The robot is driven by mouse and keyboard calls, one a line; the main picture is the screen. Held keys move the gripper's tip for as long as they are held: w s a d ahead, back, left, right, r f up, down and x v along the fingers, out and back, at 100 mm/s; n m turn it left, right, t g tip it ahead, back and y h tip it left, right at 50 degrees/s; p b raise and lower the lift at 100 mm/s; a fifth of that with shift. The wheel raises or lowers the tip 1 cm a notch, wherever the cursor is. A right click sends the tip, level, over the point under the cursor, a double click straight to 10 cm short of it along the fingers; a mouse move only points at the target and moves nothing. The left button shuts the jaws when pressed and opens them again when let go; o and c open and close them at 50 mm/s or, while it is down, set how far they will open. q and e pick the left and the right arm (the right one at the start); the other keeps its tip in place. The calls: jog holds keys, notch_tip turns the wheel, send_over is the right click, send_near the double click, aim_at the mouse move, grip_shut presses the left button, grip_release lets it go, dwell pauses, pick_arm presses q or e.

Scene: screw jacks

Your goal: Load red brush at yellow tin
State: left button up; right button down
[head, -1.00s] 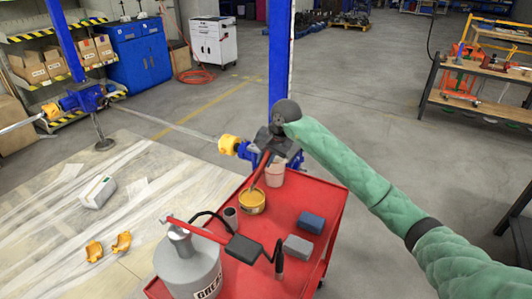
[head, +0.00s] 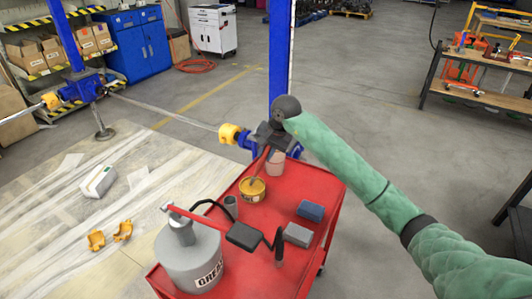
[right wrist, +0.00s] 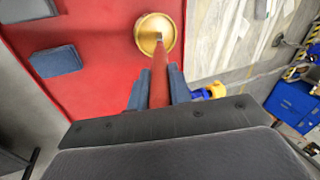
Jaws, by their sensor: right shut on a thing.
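The yellow tin (head: 252,195) stands on the red cart top, near its far left edge. My right gripper (head: 268,148) is above the tin, shut on the handle of the red brush (head: 260,163). The brush slants down to the tin, and its lower end is at the tin's mouth. In the right wrist view the brush (right wrist: 160,85) runs from between the jaws (right wrist: 159,98) to the yellow tin (right wrist: 149,22). Whether the bristles touch the contents cannot be told. My left gripper is out of view.
A blue screw jack (head: 245,146) stands close behind.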

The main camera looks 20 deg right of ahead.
jog(key=shift+f, duration=0.1)
jog(key=shift+f+b, duration=0.4)
jog(key=shift+b, duration=0.15)
dwell(0.5)
jog(key=shift+f+b, duration=0.15)
jog(key=shift+b, duration=0.4)
dwell(2.6)
jog(key=shift+r, duration=3.6)
